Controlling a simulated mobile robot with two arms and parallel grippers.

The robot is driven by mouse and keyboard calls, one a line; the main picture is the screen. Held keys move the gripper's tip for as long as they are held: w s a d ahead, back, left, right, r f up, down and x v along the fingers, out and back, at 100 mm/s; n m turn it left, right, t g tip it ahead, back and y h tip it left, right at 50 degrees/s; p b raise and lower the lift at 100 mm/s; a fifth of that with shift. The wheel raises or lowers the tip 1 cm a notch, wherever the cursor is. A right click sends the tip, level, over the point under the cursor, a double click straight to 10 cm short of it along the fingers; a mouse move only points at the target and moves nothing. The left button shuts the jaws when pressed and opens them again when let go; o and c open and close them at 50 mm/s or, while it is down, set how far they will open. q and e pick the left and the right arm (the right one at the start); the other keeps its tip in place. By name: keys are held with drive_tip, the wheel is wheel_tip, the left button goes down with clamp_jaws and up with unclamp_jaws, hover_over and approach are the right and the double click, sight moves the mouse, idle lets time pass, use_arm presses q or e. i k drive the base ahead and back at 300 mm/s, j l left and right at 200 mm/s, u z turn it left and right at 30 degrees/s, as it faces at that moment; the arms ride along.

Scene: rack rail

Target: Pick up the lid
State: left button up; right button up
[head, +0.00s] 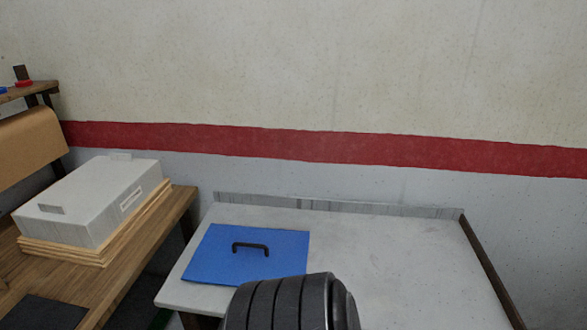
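The lid (215,257) is a flat blue square plate with a black bar handle (250,247) at its middle. It lies on the left part of the grey table (390,250). A dark ribbed rounded part, probably of my own arm, rises from the bottom edge and covers the table just in front of the lid's right corner. Neither gripper's fingers show in the head view, so I see nothing holding the lid.
A wooden bench (180,207) on the left bears a light grey box (95,195) on stacked wooden boards (70,250). A low rim (340,205) runs along the table's back edge before the wall. The table right of the lid is clear.

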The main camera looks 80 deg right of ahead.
sight(226, 255)
drive_tip(key=z, duration=2.35)
drive_tip(key=u, duration=2.65)
drive_tip(key=l+z, duration=0.1)
drive_tip(key=z, duration=2.65)
